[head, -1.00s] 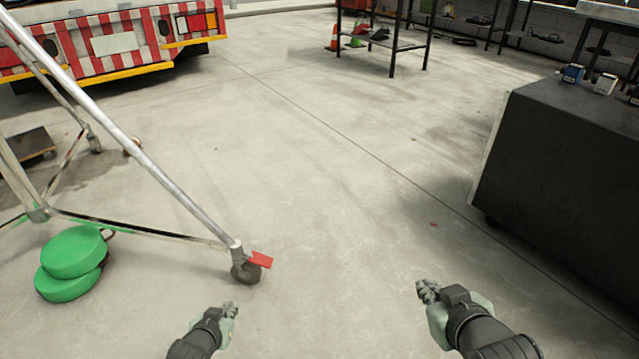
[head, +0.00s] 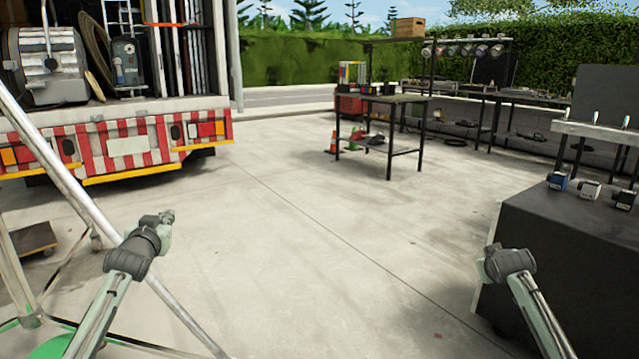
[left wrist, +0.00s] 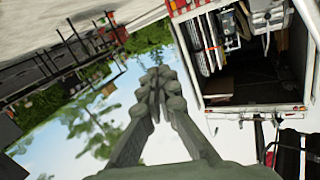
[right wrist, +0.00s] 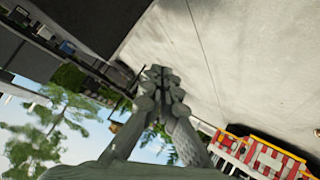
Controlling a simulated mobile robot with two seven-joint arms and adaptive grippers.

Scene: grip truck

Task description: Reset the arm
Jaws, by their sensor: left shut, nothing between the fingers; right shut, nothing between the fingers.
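My left gripper (head: 167,217) is raised in the left half of the head view, in front of the grey metal stand's pole. Its fingers meet at the tips in the left wrist view (left wrist: 160,80), with nothing between them. My right gripper (head: 487,262) is at the right of the head view, in front of the black cabinet, and mostly hidden behind its own wrist. The right wrist view shows its fingers (right wrist: 160,80) together and empty.
A red-and-white striped truck (head: 95,150) stands at the back left. The metal stand's pole (head: 62,178) slants along the left side. A black cabinet (head: 570,235) is close on the right. A dark table (head: 400,98) stands farther back. The concrete floor between is clear.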

